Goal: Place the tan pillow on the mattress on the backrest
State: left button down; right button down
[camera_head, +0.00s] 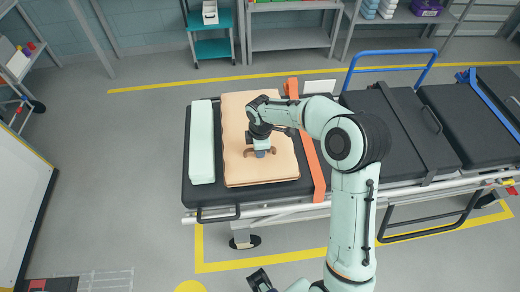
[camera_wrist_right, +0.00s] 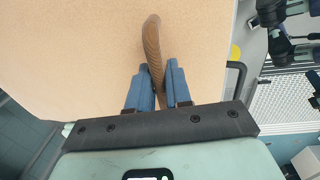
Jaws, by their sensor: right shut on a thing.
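The tan pillow (camera_head: 237,110) is a large flat pad lying on the black mattress (camera_head: 190,196) of a wheeled stretcher. A brown curved handle (camera_wrist_right: 152,42) lies across its tan surface, which fills much of the right wrist view (camera_wrist_right: 80,50). My right gripper (camera_head: 260,152) is over the pillow's middle. Its blue fingers (camera_wrist_right: 158,84) are shut on the brown handle, with one finger on each side. Which mattress section is the backrest is unclear; bare black sections (camera_head: 372,112) extend to the right. My left gripper does not show clearly.
A pale mint pillow (camera_head: 202,150) lies left of the tan one, close beside it. An orange strap (camera_head: 312,165) crosses the mattress on the right. A blue rail (camera_head: 392,53) rises behind. Shelves (camera_head: 290,38) and a teal cart (camera_head: 213,48) stand at the back wall.

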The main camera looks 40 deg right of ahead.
jog(key=c, duration=1.1)
grip_release()
jog(key=shift+s+f, duration=0.1)
jog(key=shift+f, duration=0.05)
jog(key=shift+o, duration=0.2)
notch_tip(320, 180, up, 12)
jog(key=p, duration=0.1)
jog(key=shift+s+a, duration=0.25)
jog(key=shift+s, duration=0.15)
